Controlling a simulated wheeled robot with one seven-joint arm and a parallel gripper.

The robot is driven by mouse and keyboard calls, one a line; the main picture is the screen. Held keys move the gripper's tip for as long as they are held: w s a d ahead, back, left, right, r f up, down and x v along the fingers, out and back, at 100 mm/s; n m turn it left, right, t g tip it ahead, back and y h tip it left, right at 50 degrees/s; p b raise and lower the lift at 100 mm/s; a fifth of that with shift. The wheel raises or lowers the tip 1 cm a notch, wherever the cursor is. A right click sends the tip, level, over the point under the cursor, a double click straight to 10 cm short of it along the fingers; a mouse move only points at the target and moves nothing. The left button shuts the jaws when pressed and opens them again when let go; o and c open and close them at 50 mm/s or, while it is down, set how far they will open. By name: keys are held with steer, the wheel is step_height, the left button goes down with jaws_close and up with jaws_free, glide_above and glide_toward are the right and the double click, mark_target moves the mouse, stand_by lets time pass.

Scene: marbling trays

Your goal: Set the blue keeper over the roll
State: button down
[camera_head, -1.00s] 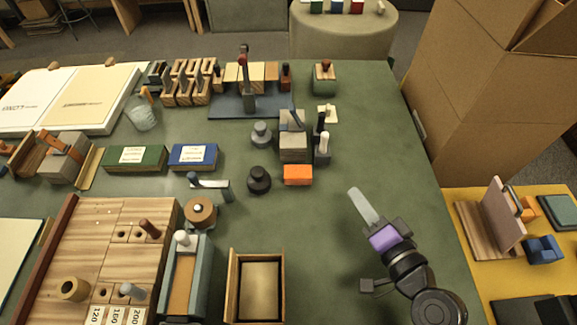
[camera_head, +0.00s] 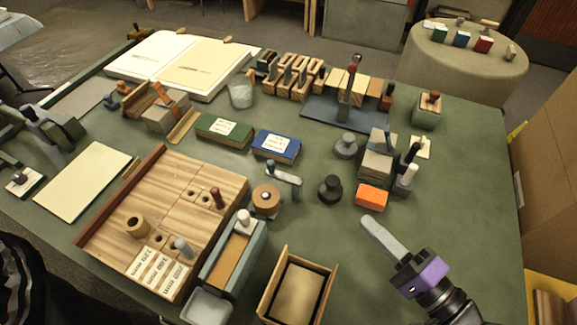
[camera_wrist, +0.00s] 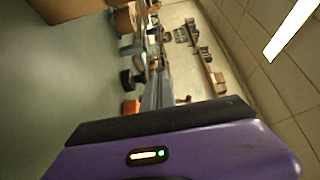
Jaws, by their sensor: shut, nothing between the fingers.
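A small keeper (camera_head: 285,175), a grey-blue bar with a dark blue knob at its left end, stands just behind a round wooden roll (camera_head: 265,199) with a pale centre. The bar points off to the right and does not lie over the roll. My gripper (camera_head: 368,224) is shut and empty at the right of the table, pointing up and left. It is well to the right of the keeper and roll, apart from both. In the wrist view its fingers (camera_wrist: 158,94) reach forward; I cannot make out the keeper there.
An orange block (camera_head: 372,195) and a black knobbed weight (camera_head: 330,188) stand between my gripper and the keeper. A blue box (camera_head: 276,145) lies behind the keeper. A wooden tray (camera_head: 328,290) and a blue-grey trough (camera_head: 250,262) are in front. The table right of the orange block is clear.

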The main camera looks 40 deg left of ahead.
steer(key=p, duration=0.1)
glide_toward(288, 176)
steer(key=w+a+r, duration=0.3)
steer(key=w+a, duration=0.3)
steer(key=a, duration=0.1)
steer(key=shift+s+a+f+p, duration=0.1)
steer(key=shift+s+a+p, duration=0.25)
steer(key=shift+s+a, duration=0.35)
steer(key=shift+s+a+f+p, duration=0.15)
steer(key=shift+s+a+p, duration=0.2)
steer(key=shift+s+a, duration=0.35)
steer(key=shift+s+d, duration=0.1)
